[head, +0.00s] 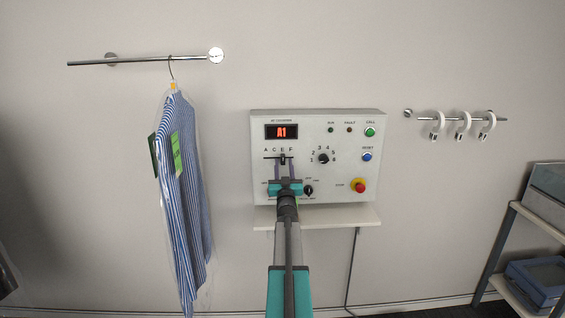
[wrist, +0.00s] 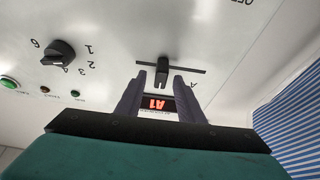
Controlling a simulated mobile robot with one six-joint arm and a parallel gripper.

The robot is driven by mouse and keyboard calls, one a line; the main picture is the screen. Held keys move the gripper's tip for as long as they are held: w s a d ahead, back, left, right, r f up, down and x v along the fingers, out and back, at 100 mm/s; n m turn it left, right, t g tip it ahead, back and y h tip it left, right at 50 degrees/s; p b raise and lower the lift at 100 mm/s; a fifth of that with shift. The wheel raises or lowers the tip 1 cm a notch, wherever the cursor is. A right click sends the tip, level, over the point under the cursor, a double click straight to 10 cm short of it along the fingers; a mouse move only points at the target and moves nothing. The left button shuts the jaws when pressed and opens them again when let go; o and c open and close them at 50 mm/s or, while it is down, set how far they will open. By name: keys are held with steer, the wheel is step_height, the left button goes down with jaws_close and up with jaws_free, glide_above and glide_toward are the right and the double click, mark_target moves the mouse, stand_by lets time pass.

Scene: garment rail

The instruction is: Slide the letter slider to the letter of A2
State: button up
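The letter slider (head: 283,159) is a small dark knob on a horizontal slot under the letters A, C, E, F on the white control panel (head: 350,185). In the head view it stands below E. The red display (head: 281,132) reads A1. The upside-down wrist view shows the slider (wrist: 162,72) on its slot, with A toward the right, and the display (wrist: 155,104). My gripper (head: 285,167) is open in front of the panel. In the wrist view its fingertips (wrist: 162,80) appear on either side of the knob, with gaps; whether they reach its depth is unclear.
A numbered dial (head: 323,159) and a red emergency button (head: 359,185) sit right of the slider. A small dark knob (head: 308,190) is close to my gripper. A striped shirt (head: 183,180) hangs at left; a rail with white clips (head: 461,122) is at right.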

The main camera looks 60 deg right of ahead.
steer(key=shift+w+d+r, duration=0.3)
steer(key=shift+w+d, duration=0.1)
steer(key=shift+d, duration=0.15)
jaws_close()
